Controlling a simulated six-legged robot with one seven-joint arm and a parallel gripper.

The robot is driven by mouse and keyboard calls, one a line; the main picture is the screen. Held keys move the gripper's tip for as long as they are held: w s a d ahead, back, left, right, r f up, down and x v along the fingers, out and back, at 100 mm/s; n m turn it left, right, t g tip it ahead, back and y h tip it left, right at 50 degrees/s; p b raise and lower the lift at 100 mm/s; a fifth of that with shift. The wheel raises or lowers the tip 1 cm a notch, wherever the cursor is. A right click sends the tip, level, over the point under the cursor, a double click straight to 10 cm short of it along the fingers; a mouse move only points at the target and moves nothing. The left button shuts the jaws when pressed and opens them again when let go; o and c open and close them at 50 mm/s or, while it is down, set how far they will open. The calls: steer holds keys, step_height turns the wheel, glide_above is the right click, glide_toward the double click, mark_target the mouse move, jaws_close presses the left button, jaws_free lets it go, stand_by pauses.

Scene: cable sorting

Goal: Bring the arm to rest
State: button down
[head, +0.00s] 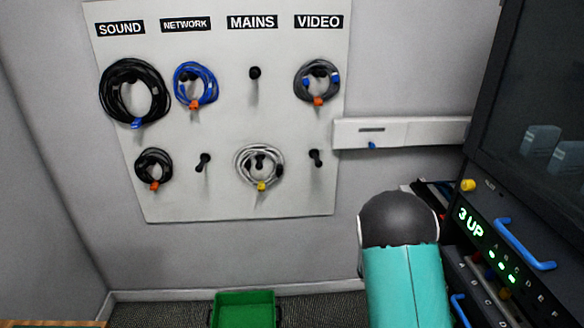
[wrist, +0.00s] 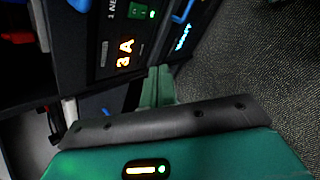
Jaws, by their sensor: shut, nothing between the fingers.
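My arm shows in the head view as a teal link (head: 405,285) with a dark rounded joint (head: 400,218), at the lower right in front of the equipment rack (head: 525,230). My gripper is out of sight in the head view. In the wrist view my gripper (wrist: 158,75) has its teal fingers together, with nothing visible between them. The fingers point toward the rack front (wrist: 120,60), which has lit orange characters and a small green part. I cannot tell how far the fingertips are from the rack.
A white pegboard (head: 230,120) holds coiled cables under SOUND, NETWORK, MAINS and VIDEO; some pegs are bare. A green bin (head: 245,310) stands on the carpet. The rack has blue handles (head: 525,243). Carpet (wrist: 255,60) lies clear at right in the wrist view.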

steer(key=s+a+r+m+t+y, duration=0.1)
steer(key=s+a+r+m+y, duration=0.2)
steer(key=r, duration=0.8)
steer(key=s+a+r+m, duration=0.3)
steer(key=s+a+r, duration=0.25)
steer(key=r, duration=0.65)
steer(key=s+a+r+m+t+y, duration=0.1)
steer(key=s+a+r, duration=0.3)
steer(key=s, duration=0.4)
steer(key=s+a+r+m+t+y, duration=0.1)
steer(key=s+a+r+t+y, duration=0.1)
steer(key=s+a+r, duration=0.3)
steer(key=s+r+y, duration=0.1)
steer(key=s+r, duration=0.1)
steer(key=s, duration=0.1)
steer(key=shift+s+a+t+y, duration=0.3)
steer(key=shift+y, duration=0.1)
